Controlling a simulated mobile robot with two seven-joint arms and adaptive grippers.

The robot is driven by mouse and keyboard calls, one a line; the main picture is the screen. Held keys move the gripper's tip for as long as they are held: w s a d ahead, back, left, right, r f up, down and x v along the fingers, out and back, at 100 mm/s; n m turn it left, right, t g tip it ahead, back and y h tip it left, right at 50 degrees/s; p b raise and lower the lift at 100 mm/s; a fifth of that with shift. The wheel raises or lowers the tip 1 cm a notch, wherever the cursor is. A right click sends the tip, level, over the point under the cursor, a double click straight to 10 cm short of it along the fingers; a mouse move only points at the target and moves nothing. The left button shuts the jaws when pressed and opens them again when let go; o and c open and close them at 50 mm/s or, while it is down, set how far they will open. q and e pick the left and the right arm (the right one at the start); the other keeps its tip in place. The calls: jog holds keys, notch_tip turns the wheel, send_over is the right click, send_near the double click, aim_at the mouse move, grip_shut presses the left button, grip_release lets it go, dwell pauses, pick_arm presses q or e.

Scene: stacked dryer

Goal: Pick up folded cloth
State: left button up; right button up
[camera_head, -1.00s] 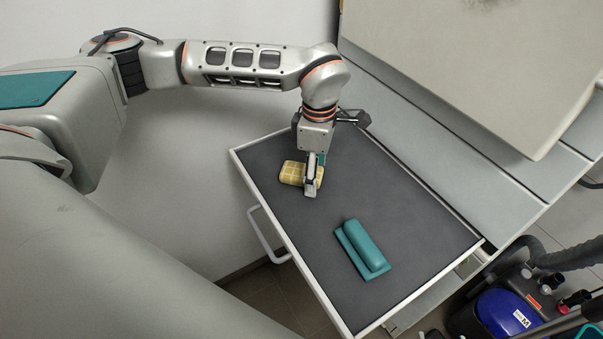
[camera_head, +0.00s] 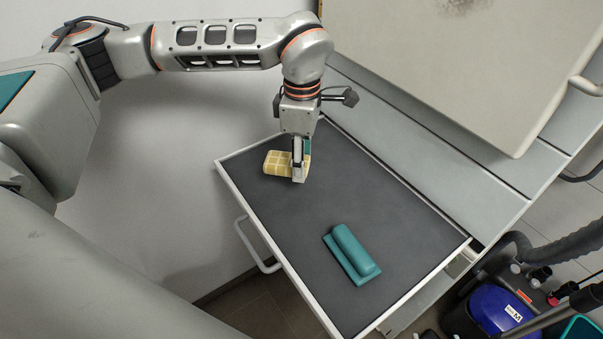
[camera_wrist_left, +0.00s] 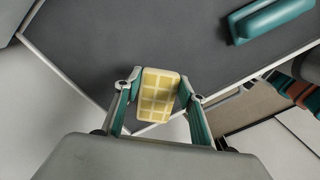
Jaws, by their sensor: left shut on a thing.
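The folded cloth (camera_head: 273,162) is a small yellow block with a pale check pattern, above the far left part of the dark shelf in the head view. My left gripper (camera_head: 299,172) points down and is shut on the cloth at its right end. In the left wrist view the cloth (camera_wrist_left: 158,97) sits between the two fingers, and part of it overlaps the shelf edge behind. It appears a little above the shelf, but the gap is hard to judge. My right gripper is not in view.
A pull-out shelf (camera_head: 290,223) with a dark top and white rim carries a teal block-shaped object (camera_head: 350,254). A white handle (camera_head: 257,247) projects from its front. A large pale panel (camera_head: 440,60) stands behind. A blue machine (camera_head: 500,312) is at lower right.

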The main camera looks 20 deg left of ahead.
pick_arm(q)
notch_tip(320, 180, up, 14)
jog(key=m, duration=0.9)
send_near(283, 169)
jog(key=w+f, duration=0.1)
jog(key=w+d+f, duration=0.1)
jog(key=shift+w+f, duration=0.25)
jog(key=shift+w, duration=0.1)
jog(key=f+m, duration=0.2)
jog(key=m, duration=0.1)
jog(key=s+f+m, duration=0.1)
jog(key=f+m, duration=0.1)
jog(key=m, duration=0.1)
jog(key=s+a+f+m, duration=0.1)
jog(key=f+m, duration=0.1)
jog(key=m, duration=0.1)
jog(key=shift+f, duration=0.15)
jog(key=shift+s+f+m, duration=0.35)
jog(key=shift+f+m, duration=0.3)
jog(key=shift+m, duration=0.65)
